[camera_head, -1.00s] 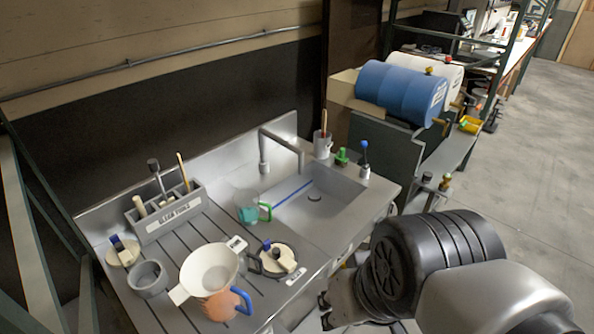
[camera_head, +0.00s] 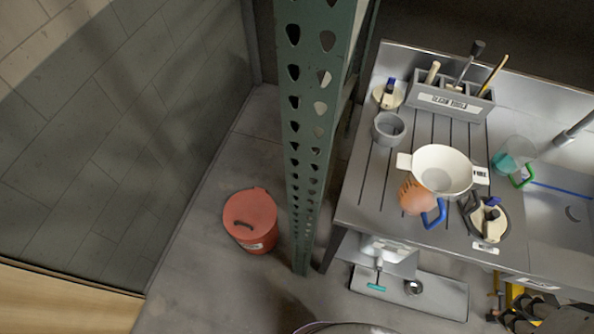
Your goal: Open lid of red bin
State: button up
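The red bin (camera_head: 262,237) stands upright on the floor, left of the green perforated post, in the head view. Its round red lid (camera_head: 250,212) lies flat on top and looks closed. A dark handle (camera_head: 243,225) shows on the lid's near part, and a pale label is on the bin's front. My gripper is not in view, so its state and its distance from the bin are hidden.
A green perforated post (camera_head: 308,130) rises just right of the bin. Bare floor (camera_head: 185,285) lies left of and before the bin.

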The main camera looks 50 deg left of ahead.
aim_at(250, 214)
jog(key=u, duration=2.6)
jog(key=i+u, duration=0.3)
jog(key=i, duration=0.55)
